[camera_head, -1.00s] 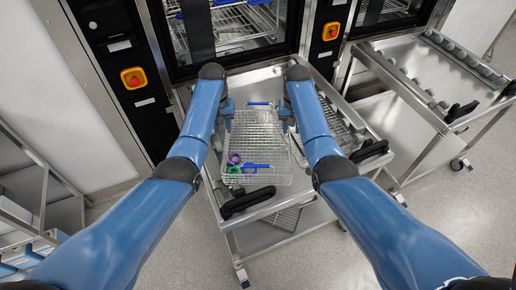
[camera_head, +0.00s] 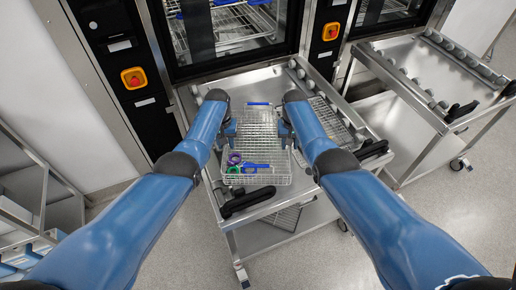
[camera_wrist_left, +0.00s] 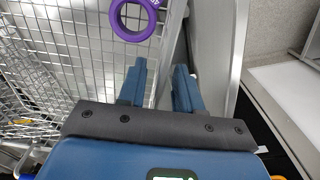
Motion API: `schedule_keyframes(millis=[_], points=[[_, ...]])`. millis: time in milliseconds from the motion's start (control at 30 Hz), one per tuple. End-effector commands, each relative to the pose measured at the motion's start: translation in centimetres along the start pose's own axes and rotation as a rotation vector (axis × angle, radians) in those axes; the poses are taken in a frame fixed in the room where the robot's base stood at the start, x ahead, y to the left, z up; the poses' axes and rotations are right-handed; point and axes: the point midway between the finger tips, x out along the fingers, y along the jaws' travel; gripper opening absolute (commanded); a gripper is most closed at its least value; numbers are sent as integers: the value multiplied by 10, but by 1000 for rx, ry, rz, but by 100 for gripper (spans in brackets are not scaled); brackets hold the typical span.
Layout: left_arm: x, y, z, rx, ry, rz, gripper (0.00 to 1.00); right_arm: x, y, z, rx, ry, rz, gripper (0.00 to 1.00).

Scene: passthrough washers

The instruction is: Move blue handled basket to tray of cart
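The wire basket (camera_head: 265,178) with a blue handle (camera_head: 258,104) at its far end sits on the tray of the cart (camera_head: 300,85). Purple and green rings and a blue item lie in its near part. My left gripper (camera_head: 230,128) is at the basket's left side and my right gripper (camera_head: 284,131) is at its right side. In the left wrist view, my left gripper's fingers (camera_wrist_left: 160,85) are apart, with the basket's side edge running between them. The purple ring (camera_wrist_left: 134,18) shows inside the basket there. The right fingertips are too small to judge.
A second wire basket (camera_head: 333,122) lies close on the right of the tray. Black handles (camera_head: 247,201) are at the cart's near edge. The washer (camera_head: 235,30) stands behind, and another cart (camera_head: 440,75) stands at the right.

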Motion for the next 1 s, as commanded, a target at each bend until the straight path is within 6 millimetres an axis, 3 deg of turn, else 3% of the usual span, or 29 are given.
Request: schedule_keyframes(millis=[167, 400, 1000], points=[[0, 0, 0, 0, 0, 0, 34, 0, 0, 0, 0, 0, 0, 34], [0, 0, 0, 0, 0, 0, 0, 0, 0, 0, 0, 0, 0, 0], [0, 0, 0, 0, 0, 0, 0, 0, 0, 0, 0, 0, 0, 0]])
